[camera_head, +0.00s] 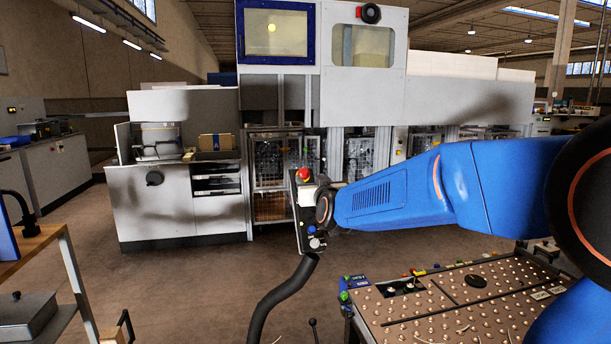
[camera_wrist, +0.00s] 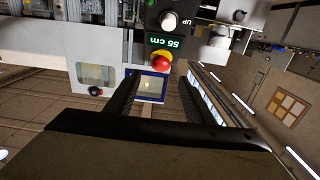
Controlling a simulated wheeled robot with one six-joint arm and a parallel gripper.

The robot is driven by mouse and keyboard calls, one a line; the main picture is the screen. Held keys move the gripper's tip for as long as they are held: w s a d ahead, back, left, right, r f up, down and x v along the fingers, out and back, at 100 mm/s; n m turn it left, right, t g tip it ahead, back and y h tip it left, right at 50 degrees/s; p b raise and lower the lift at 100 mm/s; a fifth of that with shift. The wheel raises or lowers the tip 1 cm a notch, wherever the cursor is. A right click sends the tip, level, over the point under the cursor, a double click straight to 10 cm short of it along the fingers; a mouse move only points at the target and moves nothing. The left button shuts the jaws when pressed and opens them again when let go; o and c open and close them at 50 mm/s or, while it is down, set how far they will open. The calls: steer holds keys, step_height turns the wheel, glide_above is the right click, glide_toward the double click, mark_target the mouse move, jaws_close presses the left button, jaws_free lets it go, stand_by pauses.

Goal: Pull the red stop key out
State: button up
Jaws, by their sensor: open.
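The red stop key (camera_wrist: 161,62) is a round red knob on a yellow base, at the end of a dark control box (camera_wrist: 151,18). In the head view the key (camera_head: 303,174) sits at the top of the upright box (camera_head: 303,234). My gripper (camera_wrist: 158,84) is open, its two dark ribbed fingers apart, with the key showing just beyond their tips, roughly centred. I cannot tell whether the fingers touch it. In the head view my wrist is close to the box and the fingers are hard to make out.
The box also carries a pale knob (camera_wrist: 168,20) marked UP and a green "55 cm" label (camera_wrist: 163,42). A dark hose (camera_head: 283,297) runs below the box. A studded table (camera_head: 455,305) stands at right front, a wooden bench (camera_head: 40,257) at left.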

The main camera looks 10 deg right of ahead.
mark_target(305, 173)
steer(key=w, duration=0.7)
steer(key=shift+w, duration=0.35)
